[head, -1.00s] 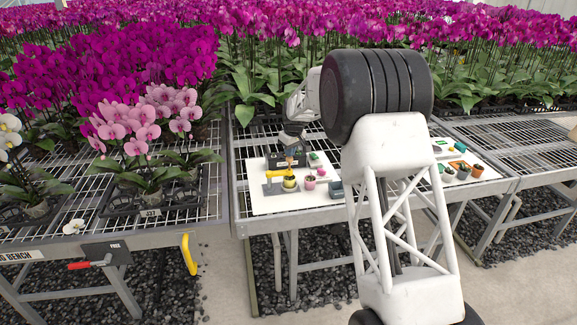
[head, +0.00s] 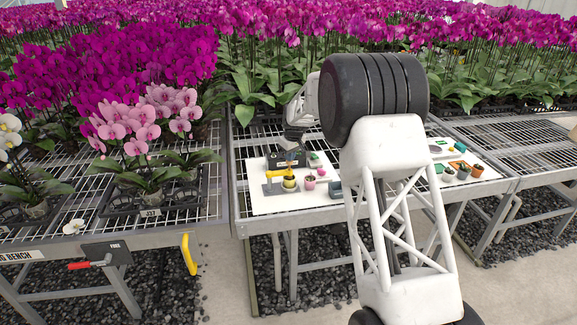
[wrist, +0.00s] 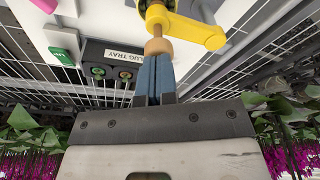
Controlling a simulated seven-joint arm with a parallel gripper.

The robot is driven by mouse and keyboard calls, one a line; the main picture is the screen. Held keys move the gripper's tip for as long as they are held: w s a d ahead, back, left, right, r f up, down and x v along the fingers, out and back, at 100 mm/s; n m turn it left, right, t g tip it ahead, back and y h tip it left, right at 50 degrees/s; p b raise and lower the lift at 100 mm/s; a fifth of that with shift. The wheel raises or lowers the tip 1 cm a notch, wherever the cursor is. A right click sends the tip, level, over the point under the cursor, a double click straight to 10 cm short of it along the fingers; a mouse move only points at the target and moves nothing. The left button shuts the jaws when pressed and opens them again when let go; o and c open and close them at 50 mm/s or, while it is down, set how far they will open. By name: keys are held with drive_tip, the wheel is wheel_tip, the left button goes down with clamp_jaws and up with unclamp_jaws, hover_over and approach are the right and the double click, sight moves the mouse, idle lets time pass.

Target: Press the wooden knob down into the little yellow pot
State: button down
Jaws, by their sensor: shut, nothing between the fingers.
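The wooden knob (wrist: 157,47) is a round tan piece on a short brown stem. The stem meets a yellow arm (wrist: 190,28) in the wrist view. My gripper (wrist: 157,60) is shut and empty, its blue-grey fingertips right at the knob. They look end-on to it, but I cannot tell whether they touch. In the head view my gripper (head: 291,160) is above the little yellow pot (head: 290,185), which sits beside the yellow arm (head: 274,177) on a white board (head: 315,200). The pot's inside cannot be made out.
A dark plug tray (wrist: 110,70) lies close to my gripper, beside a green block (wrist: 64,48). Orchids (head: 145,130) crowd the bench to the left.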

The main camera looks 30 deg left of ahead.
drive_tip(key=shift+f, duration=1.3)
drive_tip(key=shift+r, duration=5.05)
drive_tip(key=shift+d+r, duration=0.1)
